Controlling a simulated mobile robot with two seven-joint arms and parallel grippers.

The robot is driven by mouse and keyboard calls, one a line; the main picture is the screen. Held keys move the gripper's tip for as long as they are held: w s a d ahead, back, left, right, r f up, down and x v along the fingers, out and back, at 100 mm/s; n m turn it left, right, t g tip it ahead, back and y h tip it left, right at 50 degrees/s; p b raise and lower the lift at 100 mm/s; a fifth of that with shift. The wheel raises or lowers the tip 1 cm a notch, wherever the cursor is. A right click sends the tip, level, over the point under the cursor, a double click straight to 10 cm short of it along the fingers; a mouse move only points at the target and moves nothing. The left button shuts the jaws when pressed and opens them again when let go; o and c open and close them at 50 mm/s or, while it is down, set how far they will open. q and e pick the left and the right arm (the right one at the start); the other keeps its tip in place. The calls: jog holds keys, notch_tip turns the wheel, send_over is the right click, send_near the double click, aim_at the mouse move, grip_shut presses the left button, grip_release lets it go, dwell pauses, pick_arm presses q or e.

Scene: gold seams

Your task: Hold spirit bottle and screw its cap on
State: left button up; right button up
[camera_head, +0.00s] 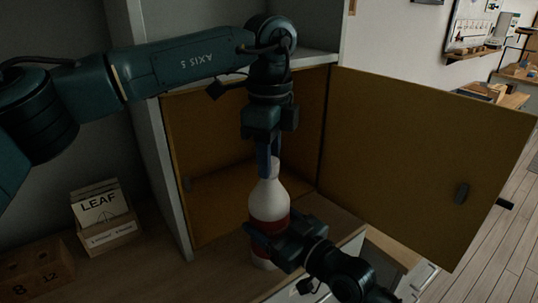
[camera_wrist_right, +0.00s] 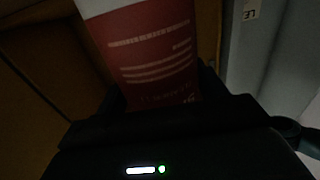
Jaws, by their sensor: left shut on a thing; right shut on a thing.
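The spirit bottle (camera_head: 268,197), white with a red label, stands upright at the front of the open cabinet. Its red label fills the upper middle of the right wrist view (camera_wrist_right: 152,55). My right gripper (camera_head: 266,236) is shut around the bottle's lower body from the front right. My left gripper (camera_head: 269,168) points straight down at the bottle's top, its blue fingers shut on the cap. The cap is mostly hidden between these fingers, so I cannot tell how it sits on the neck.
The cabinet door (camera_head: 425,160) stands open to the right. A box of cards marked LEAF (camera_head: 105,225) and a wooden block with numbers (camera_head: 36,272) stand on the wooden surface at left. A grey cabinet side panel (camera_head: 163,150) rises beside my left arm.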

pick_arm(q)
jog(key=shift+m, duration=0.4)
jog(key=o, duration=1.1)
jog(key=shift+r, duration=0.15)
jog(key=shift+r, duration=2.15)
jog(key=shift+c, duration=0.3)
